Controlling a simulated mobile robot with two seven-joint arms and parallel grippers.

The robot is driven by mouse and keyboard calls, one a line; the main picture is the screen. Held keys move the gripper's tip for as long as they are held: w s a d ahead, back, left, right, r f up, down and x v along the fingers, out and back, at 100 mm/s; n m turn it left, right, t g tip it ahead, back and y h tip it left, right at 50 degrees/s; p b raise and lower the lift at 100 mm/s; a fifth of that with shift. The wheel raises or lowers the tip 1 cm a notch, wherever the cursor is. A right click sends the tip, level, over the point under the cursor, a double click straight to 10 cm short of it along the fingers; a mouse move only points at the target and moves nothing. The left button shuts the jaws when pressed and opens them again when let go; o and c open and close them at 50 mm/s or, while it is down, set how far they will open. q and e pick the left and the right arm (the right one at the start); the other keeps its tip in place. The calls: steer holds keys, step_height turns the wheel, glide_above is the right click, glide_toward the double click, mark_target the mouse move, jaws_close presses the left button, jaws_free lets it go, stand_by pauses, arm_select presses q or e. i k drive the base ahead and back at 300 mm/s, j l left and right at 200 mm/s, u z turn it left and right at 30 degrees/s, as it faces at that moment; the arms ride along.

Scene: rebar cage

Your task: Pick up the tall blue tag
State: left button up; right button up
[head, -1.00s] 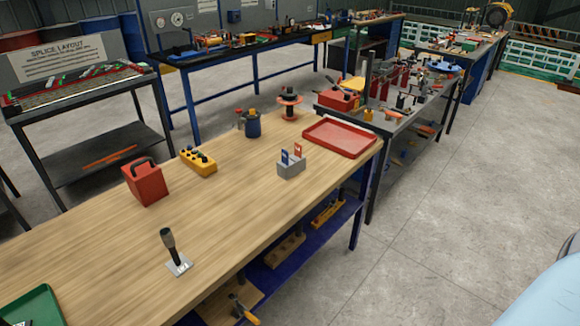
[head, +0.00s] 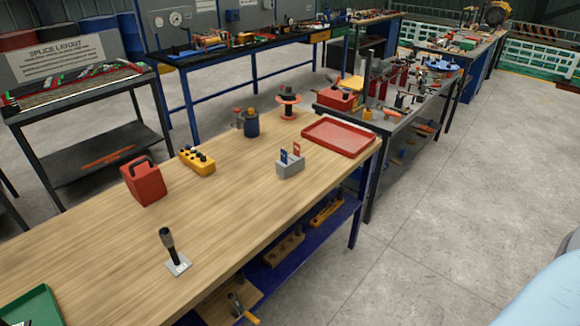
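A blue tag (head: 284,156) and a red tag (head: 297,149) stand upright in a small grey block (head: 290,167) on the wooden bench, toward its far right part. The blue tag is on the left of the red one. Both are small in the picture, and their lower ends are hidden in the block. Neither of my grippers shows in the head view. A pale blue rounded shape at the lower right corner cannot be made out clearly.
On the wooden bench (head: 130,240) stand a red tray (head: 339,137), a red box (head: 143,183), a yellow control box (head: 197,160), a dark blue cup (head: 251,125), a spool (head: 288,104), a black-handled tool (head: 172,250) and a green tray (head: 32,306). Concrete floor is clear at right.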

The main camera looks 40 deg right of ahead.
mark_target(283, 153)
steer(key=i+l, duration=0.1)
steer(key=l, duration=0.35)
steer(key=i+l, duration=0.1)
steer(key=l, duration=0.35)
steer(key=i+l, duration=0.1)
steer(key=l, duration=0.35)
steer(key=z, duration=0.05)
